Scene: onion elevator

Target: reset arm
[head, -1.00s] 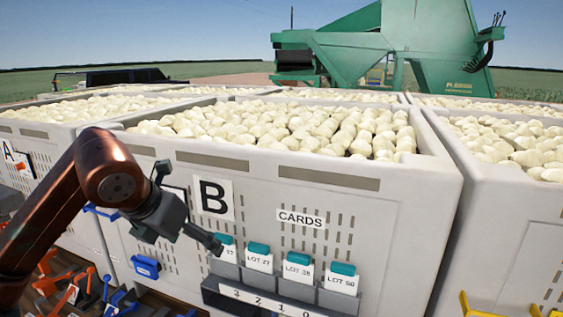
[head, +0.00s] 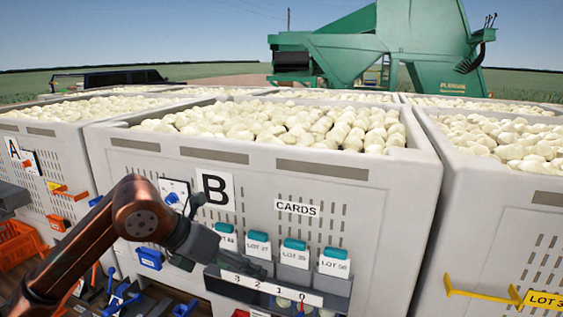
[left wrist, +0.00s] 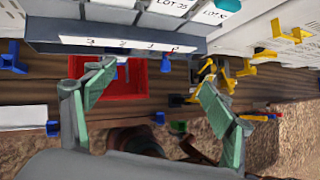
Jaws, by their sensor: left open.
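My left arm (head: 95,250) comes in from the lower left of the head view. Its gripper (head: 240,265) is in front of the left end of the card rack on crate B, partly hiding the rack and the leftmost card. In the left wrist view my left gripper (left wrist: 157,72) has its two fingers spread wide apart, with nothing between them. The fingers are below the rack's numbered strip (left wrist: 125,43). A red bin (left wrist: 120,85) shows behind the left finger. My right gripper is not in view.
Crate B (head: 370,200) is full of pale onions (head: 270,122). Its rack (head: 335,284) holds cards with teal tops (head: 295,244). Blue hooks (head: 150,258) and an orange crate (head: 18,243) are at the left. A yellow bracket (head: 480,293) sticks out at the right.

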